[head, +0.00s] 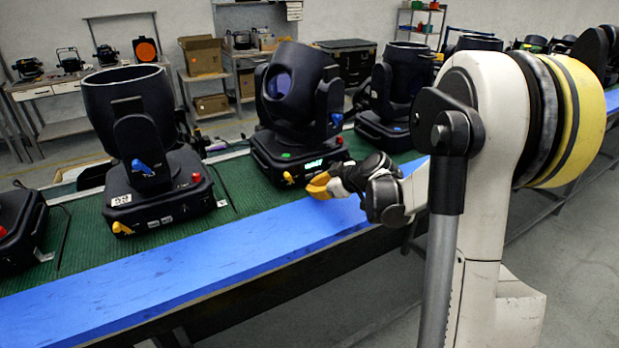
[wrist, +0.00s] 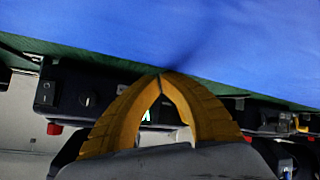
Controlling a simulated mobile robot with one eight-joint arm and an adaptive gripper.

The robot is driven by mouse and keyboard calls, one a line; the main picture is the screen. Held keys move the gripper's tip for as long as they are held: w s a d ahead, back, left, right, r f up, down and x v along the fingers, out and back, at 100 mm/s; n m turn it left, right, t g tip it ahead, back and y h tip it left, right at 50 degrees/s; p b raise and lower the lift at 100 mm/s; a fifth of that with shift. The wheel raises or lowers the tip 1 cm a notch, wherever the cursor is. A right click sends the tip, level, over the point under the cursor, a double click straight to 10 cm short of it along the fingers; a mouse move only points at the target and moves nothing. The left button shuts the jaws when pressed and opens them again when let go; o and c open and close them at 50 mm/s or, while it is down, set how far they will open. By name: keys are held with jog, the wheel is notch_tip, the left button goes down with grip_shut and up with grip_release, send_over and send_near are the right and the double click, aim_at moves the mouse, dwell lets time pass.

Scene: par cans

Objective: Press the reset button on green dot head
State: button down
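The green dot head is the black moving light in the middle of the head view, with a green dot (head: 286,155) on its base (head: 268,150). A red button (head: 339,140) sits at the right of its base, and a lit display (head: 313,164) is on the front. My gripper (head: 318,187) has yellow fingers close in front of the base's front right, below the red button. In the wrist view, which looks upside down, the fingertips (wrist: 161,77) meet with nothing between them. A red button (wrist: 54,129) shows there at the left. The fingers hide part of the front panel.
A second head (head: 130,110) with a red button (head: 196,177) stands at left. A head with a blue dot (head: 398,128) stands behind at right. They stand on a green belt (head: 240,190) edged by a blue rail (head: 200,262). Shelves and boxes stand at the back.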

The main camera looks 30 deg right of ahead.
aim_at(322, 202)
jog(key=shift+s+d, duration=0.1)
jog(key=shift+s, duration=2.25)
jog(key=shift+m+g, duration=0.6)
jog(key=s+a+r, duration=0.1)
jog(key=a, duration=0.1)
jog(key=s+a, duration=0.1)
jog(key=a, duration=0.1)
jog(key=s+a+r, duration=0.1)
jog(key=a, duration=0.1)
jog(key=shift+s+r, duration=0.15)
jog(key=shift+r, duration=0.15)
jog(key=shift+m+g+h, duration=0.3)
jog(key=shift+m+g, duration=0.3)
jog(key=shift+m, duration=0.2)
jog(key=s+a, duration=0.2)
jog(key=s+a+r, duration=0.1)
jog(key=s+a, duration=0.1)
jog(key=s+a+r, duration=0.1)
jog(key=s+a, duration=0.1)
jog(key=s+a+m+h, duration=0.1)
jog(key=s+a+m, duration=0.1)
jog(key=s, duration=0.6)
jog(key=s+a+m+g+h, duration=0.1)
jog(key=s+a+m, duration=0.1)
jog(key=s, duration=0.5)
jog(key=shift+s+a+m, duration=0.3)
jog(key=shift+s+a, duration=0.1)
jog(key=shift+a, duration=0.4)
